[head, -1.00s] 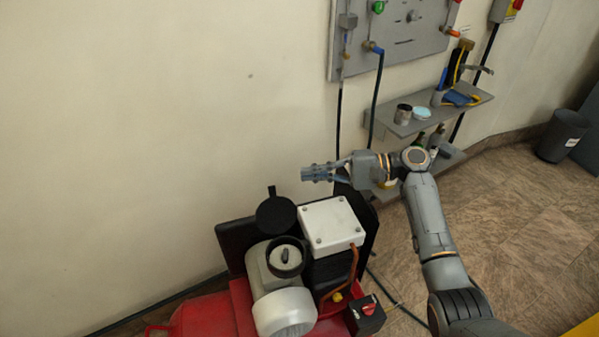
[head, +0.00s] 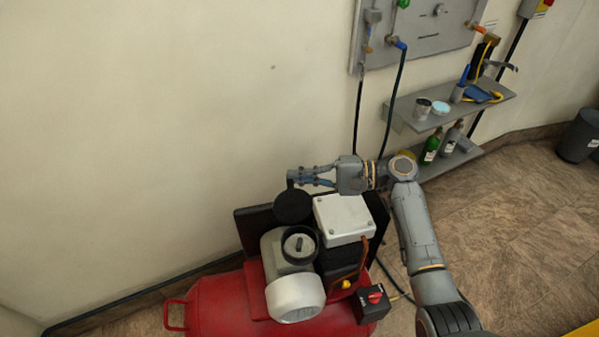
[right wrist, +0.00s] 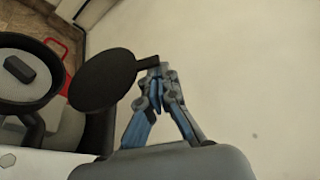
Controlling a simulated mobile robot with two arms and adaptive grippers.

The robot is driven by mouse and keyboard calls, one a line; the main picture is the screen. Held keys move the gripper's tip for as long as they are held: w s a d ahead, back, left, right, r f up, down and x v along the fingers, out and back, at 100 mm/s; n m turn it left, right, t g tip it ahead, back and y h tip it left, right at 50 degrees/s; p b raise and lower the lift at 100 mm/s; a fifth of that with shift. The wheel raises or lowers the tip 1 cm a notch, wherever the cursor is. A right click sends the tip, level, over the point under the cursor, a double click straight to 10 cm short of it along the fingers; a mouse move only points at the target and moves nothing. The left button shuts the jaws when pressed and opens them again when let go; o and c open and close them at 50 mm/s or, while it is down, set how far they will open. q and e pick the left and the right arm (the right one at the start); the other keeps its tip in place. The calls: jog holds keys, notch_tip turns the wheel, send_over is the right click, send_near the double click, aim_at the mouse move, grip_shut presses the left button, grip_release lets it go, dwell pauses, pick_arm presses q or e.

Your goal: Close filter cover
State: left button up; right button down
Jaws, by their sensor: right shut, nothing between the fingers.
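The black round filter cover (head: 293,206) stands swung up behind the open filter housing (head: 300,244), whose inside with a light filter shows. In the right wrist view the cover (right wrist: 103,80) is a dark disc with a short tab, and the housing (right wrist: 28,72) is at the left. My right gripper (head: 292,177) is shut and empty, with its fingertips at the tab at the top of the cover. In the right wrist view its fingertips (right wrist: 152,70) are close beside the tab; I cannot tell whether they touch. My left gripper is not in view.
The red compressor tank (head: 215,300) carries a white box (head: 343,218), a grey motor (head: 295,297) and a black switch box (head: 373,303). The wall is close behind. Shelves (head: 455,108) with bottles and a can are at the right.

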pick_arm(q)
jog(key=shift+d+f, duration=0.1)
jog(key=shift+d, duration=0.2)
